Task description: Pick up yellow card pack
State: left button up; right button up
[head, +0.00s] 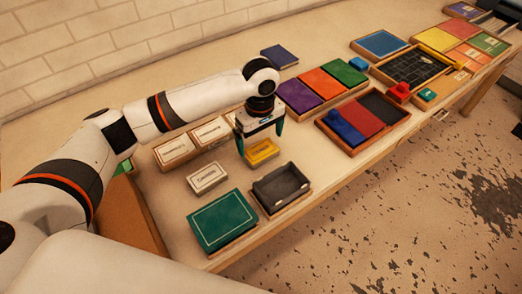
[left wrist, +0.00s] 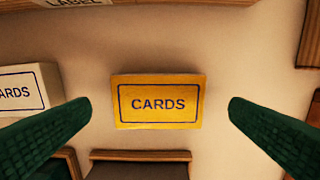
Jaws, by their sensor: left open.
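The yellow card pack (head: 262,153) lies flat on the table in the head view, just below my left gripper (head: 262,142). In the left wrist view the yellow card pack (left wrist: 158,103) is near the middle, with "CARDS" printed in a blue frame. My left gripper (left wrist: 160,112) is open, its two green fingers apart on either side of the pack and not touching it in that view. My right gripper is not in view.
A white card pack (head: 207,178) lies to the left of the yellow one. A dark open tray (head: 283,188) and a green box (head: 221,222) lie nearer the front edge. Two labelled boxes (head: 176,152) stand behind left. Colored trays (head: 362,122) fill the right side.

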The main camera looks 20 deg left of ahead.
aim_at(261, 150)
pick_arm(q)
jog(key=f, duration=0.3)
jog(key=shift+s+d+f, duration=0.1)
jog(key=shift+s+f, duration=0.15)
jog(key=shift+f, duration=0.2)
jog(key=c, duration=1)
notch_tip(261, 150, up, 10)
jog(key=shift+r, duration=0.1)
jog(key=shift+c, duration=0.2)
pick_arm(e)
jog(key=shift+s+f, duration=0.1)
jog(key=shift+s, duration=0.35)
